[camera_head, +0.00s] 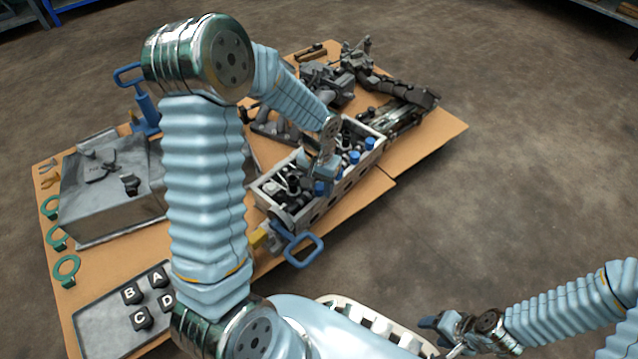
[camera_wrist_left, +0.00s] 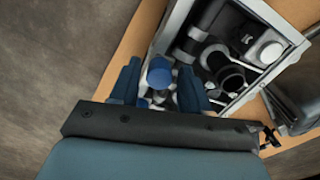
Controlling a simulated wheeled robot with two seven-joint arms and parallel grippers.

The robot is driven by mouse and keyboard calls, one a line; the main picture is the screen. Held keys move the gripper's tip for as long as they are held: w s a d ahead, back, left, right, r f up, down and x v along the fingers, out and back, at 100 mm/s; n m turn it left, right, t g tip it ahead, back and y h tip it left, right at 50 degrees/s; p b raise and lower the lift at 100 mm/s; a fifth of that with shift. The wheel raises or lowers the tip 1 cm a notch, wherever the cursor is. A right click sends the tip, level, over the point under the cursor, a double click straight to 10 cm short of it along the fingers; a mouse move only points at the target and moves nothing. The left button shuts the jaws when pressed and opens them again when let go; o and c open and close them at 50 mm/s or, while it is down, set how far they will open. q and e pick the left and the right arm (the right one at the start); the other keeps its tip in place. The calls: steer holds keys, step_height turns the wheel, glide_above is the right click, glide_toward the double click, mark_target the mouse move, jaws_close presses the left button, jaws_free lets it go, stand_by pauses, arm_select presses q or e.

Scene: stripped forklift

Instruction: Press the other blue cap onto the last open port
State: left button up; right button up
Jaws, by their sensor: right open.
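My left gripper (camera_head: 318,168) reaches down into the grey-white crate-like housing (camera_head: 312,212) from above. In the left wrist view its two blue fingers (camera_wrist_left: 158,78) stand apart, one on each side of a round blue cap (camera_wrist_left: 159,72), with narrow gaps visible. Whether this cap sits on a port cannot be told. Blue caps also show in the head view, one near the gripper (camera_head: 321,187) and others further along the housing (camera_head: 354,157). In the wrist view a dark open round port (camera_wrist_left: 231,77) lies to the right. My right gripper (camera_head: 440,324) is open and empty, away from the housing.
A blue handle (camera_head: 303,249) sticks out at the housing's near end. A grey metal box (camera_head: 110,190), green rings (camera_head: 67,270) and a tray of lettered blocks (camera_head: 100,318) are at left. Dark machine parts (camera_head: 400,105) lie behind. The floor at right is clear.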

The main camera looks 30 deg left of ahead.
arm_select(q)
steer(key=shift+o, duration=0.8)
steer(key=shift+r, duration=0.2)
step_height(320, 180, up, 13)
steer(key=p, duration=0.4)
steer(key=shift+r, duration=0.2)
